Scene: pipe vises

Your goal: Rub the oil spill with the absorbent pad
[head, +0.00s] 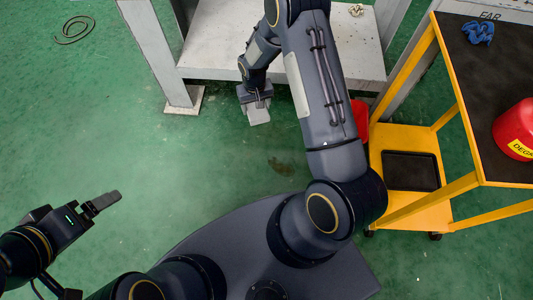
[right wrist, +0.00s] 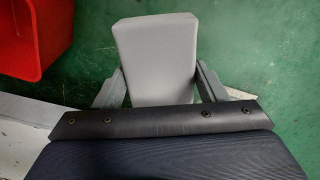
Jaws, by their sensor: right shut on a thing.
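The absorbent pad (head: 259,115) is a light grey block held in my right gripper (head: 254,101), in front of the grey bench's lower shelf. In the right wrist view, the pad (right wrist: 156,55) sits between the two fingers of the right gripper (right wrist: 160,88), which is shut on it. A dark brownish stain, the oil spill (head: 281,168), lies on the green floor below and to the right of the pad. The pad is apart from the stain in the head view. My left gripper (head: 103,203) is over the floor at left, its fingers seen edge-on, with nothing visible in it.
A grey bench (head: 215,50) stands at the back. A yellow cart (head: 410,205) at right carries a black tray (head: 411,171), a blue cloth (head: 478,32) and a red container (head: 516,130). A red bin (right wrist: 28,35) is near the pad. The left floor is mostly clear.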

